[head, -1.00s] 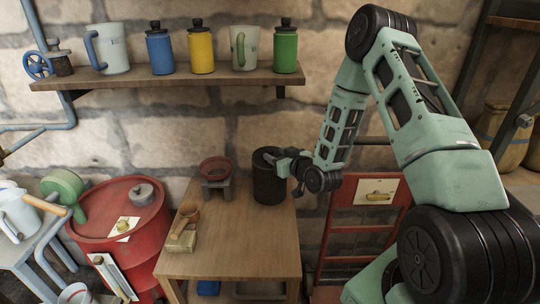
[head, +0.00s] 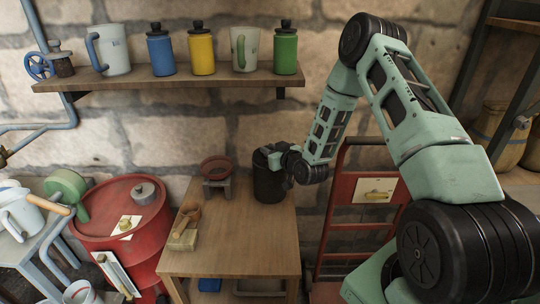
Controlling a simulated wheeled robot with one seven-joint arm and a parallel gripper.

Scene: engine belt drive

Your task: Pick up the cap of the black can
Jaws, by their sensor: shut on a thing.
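The black can (head: 268,184) stands upright on the small wooden table, near its back right. My gripper (head: 271,153) comes in from the right at the can's top and is shut on the can's cap. The fingers cover most of the cap, so its shape is hidden. I cannot tell whether the cap is clear of the can's rim.
On the wooden table (head: 250,240), a red ring on a grey stand (head: 217,170) is left of the can, and a wooden scoop (head: 188,215) lies nearer the front. A shelf (head: 165,81) with mugs and canisters is above. A red hand truck (head: 352,228) stands right.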

